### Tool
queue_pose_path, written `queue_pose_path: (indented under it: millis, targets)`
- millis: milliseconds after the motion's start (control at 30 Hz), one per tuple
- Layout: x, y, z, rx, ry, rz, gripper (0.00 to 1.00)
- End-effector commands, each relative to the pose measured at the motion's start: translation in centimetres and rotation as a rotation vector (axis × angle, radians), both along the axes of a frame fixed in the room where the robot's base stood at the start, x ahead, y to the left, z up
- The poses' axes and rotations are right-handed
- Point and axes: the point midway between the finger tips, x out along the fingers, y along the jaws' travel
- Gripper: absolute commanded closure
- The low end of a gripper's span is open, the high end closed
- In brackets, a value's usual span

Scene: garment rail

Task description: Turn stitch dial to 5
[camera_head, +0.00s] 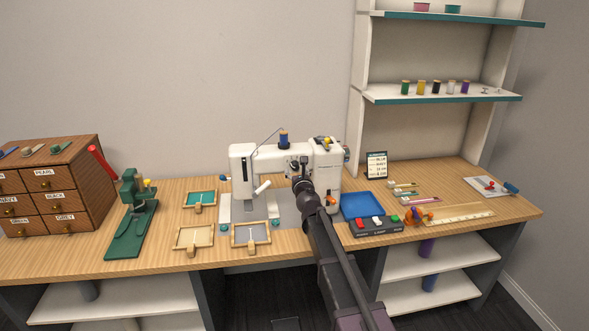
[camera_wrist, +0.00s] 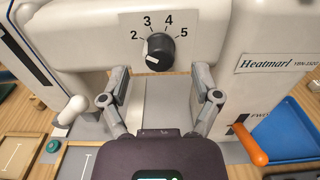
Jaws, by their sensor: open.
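The stitch dial (camera_wrist: 160,52) is a round black knob on the front of the white sewing machine (camera_head: 241,161). The numbers 2, 3, 4 and 5 are printed around its upper side, from left to right. A white mark shows on the left and lower-left part of the knob; I cannot tell exactly which number it points to. My gripper (camera_wrist: 162,80) is open and empty, with one finger on each side and a little below the dial in the wrist view, apart from it. In the head view my gripper (camera_head: 299,172) is in front of the machine and hides the dial.
An orange lever (camera_wrist: 250,145) sticks out at the machine's lower right. A blue tray (camera_head: 362,206) and a block with coloured switches (camera_head: 377,227) are right of my arm. Wooden frames (camera_head: 251,235) lie at the left front. A green press (camera_head: 132,215) stands farther left.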

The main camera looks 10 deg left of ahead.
Motion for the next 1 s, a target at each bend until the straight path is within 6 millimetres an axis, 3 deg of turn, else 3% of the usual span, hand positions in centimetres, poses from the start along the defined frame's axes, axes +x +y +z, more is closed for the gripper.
queue_pose_path:
  millis: [33, 233, 667, 933, 1000]
  targets:
    - [1.0, 0.3, 0.0, 0.0, 0.0, 0.0, 0.19]
    - [2.4, 0.7, 0.0, 0.0, 0.0, 0.001, 0.19]
    - [2.8, 0.9, 0.0, 0.0, 0.0, 0.002, 0.19]
    - [2.8, 1.0, 0.0, 0.0, 0.0, 0.002, 0.97]
    - [2.8, 1.0, 0.0, 0.0, 0.0, 0.002, 1.0]
